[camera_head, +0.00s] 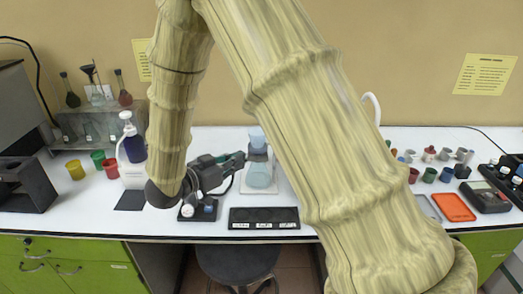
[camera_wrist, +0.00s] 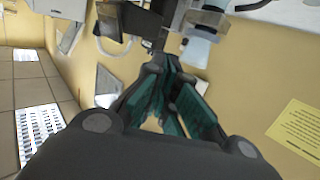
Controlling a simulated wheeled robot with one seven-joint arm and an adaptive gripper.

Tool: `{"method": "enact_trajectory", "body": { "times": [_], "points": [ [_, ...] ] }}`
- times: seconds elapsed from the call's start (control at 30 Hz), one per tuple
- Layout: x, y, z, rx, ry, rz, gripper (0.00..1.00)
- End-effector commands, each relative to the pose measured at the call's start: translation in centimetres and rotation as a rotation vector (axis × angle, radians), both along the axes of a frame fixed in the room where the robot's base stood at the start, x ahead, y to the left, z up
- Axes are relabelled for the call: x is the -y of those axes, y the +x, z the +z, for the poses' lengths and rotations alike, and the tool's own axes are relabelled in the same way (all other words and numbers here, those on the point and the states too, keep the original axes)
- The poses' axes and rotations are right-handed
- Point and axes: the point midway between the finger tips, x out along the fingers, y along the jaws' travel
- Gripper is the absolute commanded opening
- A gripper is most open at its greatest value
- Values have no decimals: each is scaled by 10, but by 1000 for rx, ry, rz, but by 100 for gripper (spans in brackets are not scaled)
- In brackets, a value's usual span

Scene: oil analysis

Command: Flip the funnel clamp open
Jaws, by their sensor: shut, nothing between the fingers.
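A pale blue funnel cup (camera_head: 257,137) stands above a clear flask (camera_head: 259,175) at the middle of the white bench in the head view. A dark band between them (camera_head: 258,154) looks like the funnel clamp. Its exact state is too small to tell. My gripper (camera_head: 238,160) is level with this band and just left of it, with its tips close to it; contact cannot be told. In the wrist view my gripper (camera_wrist: 163,68) has its green-padded fingers shut and empty, with dark and grey parts of the setup (camera_wrist: 204,20) beyond the tips.
A black tray (camera_head: 264,219) lies in front of the flask. A blue-and-white bottle (camera_head: 132,147) and coloured cups (camera_head: 76,170) stand to the left. An orange tray (camera_head: 453,207) lies far right. My arm hides the bench right of the flask.

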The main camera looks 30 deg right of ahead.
Motion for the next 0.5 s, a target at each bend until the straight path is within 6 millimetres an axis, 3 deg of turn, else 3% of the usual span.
{"method": "enact_trajectory", "body": {
  "times": [0.17,0.5],
  "points": [
    [14,3,-1,0,1,-1,0],
    [64,17,-8,-2,2,1,0]
  ]
}}
